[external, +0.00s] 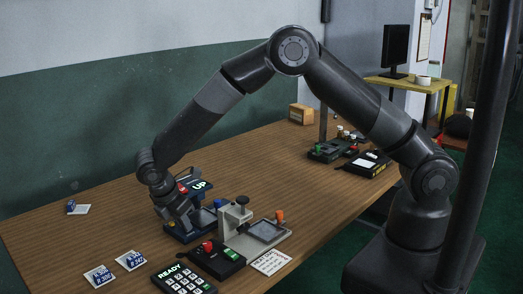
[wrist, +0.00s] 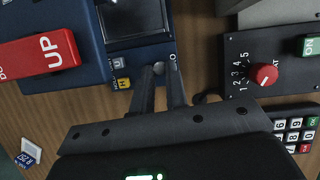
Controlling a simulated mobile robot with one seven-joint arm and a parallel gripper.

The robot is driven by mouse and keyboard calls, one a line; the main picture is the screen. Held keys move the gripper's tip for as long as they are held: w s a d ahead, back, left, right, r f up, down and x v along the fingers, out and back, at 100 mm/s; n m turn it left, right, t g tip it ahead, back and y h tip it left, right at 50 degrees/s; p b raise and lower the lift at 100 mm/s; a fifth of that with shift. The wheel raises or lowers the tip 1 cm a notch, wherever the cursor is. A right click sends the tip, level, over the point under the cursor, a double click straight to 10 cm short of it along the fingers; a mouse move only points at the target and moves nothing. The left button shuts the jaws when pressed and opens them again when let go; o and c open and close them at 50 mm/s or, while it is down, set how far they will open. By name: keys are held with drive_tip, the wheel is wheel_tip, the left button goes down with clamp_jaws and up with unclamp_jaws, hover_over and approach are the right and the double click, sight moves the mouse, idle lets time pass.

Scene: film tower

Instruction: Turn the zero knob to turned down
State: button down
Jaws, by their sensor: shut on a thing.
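The zero knob (wrist: 158,68) is a small grey knob at the near edge of a dark blue device (wrist: 90,85), beside partly hidden lettering. My gripper (wrist: 160,75) has its two dark fingers on either side of the knob and is shut on it. The knob's pointer and turn angle cannot be made out. In the external view my gripper (external: 190,222) reaches down at the front of the blue device (external: 207,192), and the knob is hidden there.
A red UP rocker (wrist: 40,52) sits on the blue device. A black box with a red numbered dial (wrist: 264,74) stands to the right, near a keypad (wrist: 293,124). In the external view a grey stand (external: 236,218) is close by. The table's far left is mostly clear.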

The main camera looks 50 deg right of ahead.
drive_tip(key=c, duration=1.4)
unclamp_jaws()
drive_tip(key=shift+c, duration=0.2)
drive_tip(key=v, duration=1)
drive_tip(key=shift+r, duration=0.4)
drive_tip(key=shift+a, duration=0.1)
